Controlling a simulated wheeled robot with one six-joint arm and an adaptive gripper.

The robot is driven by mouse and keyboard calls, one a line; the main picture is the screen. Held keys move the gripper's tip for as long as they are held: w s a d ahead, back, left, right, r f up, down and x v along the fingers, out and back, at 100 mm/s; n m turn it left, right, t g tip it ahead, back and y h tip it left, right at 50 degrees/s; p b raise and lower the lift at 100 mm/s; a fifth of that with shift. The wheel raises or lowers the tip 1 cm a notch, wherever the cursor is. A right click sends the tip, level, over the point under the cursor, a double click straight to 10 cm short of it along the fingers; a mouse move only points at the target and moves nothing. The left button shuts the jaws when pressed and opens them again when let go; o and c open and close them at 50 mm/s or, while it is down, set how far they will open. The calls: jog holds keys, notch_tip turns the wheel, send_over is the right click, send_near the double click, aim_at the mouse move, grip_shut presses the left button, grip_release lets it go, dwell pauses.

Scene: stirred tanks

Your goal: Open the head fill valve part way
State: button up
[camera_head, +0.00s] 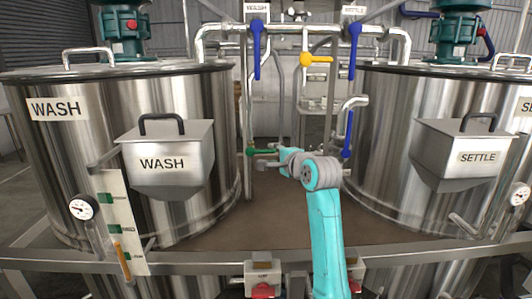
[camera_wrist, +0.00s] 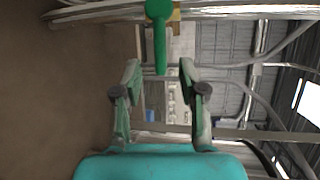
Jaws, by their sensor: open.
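A green lever valve (camera_head: 263,152) sits on the pipework between the two steel tanks, its handle lying about level in the head view. In the wrist view the green handle (camera_wrist: 160,45) points down the picture, its end between my fingertips. My gripper (camera_head: 264,163) is open beside the green handle. I cannot tell whether the fingers touch it. A yellow lever (camera_head: 317,59) sits higher on the pipes. Blue levers hang at the left (camera_head: 257,50), at the right (camera_head: 354,50) and lower right (camera_head: 348,134). No label marks which is the head fill valve.
The WASH tank (camera_head: 205,100) stands left and the SETTLE tank (camera_head: 395,110) right, each with a protruding hopper. A metal rail (camera_head: 200,262) runs across the front. Vertical pipes stand close by my gripper. The brown surface (camera_head: 250,215) between the tanks is clear.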

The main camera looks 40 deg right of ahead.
aim_at(267, 152)
jog(key=shift+x, duration=3.05)
grip_shut()
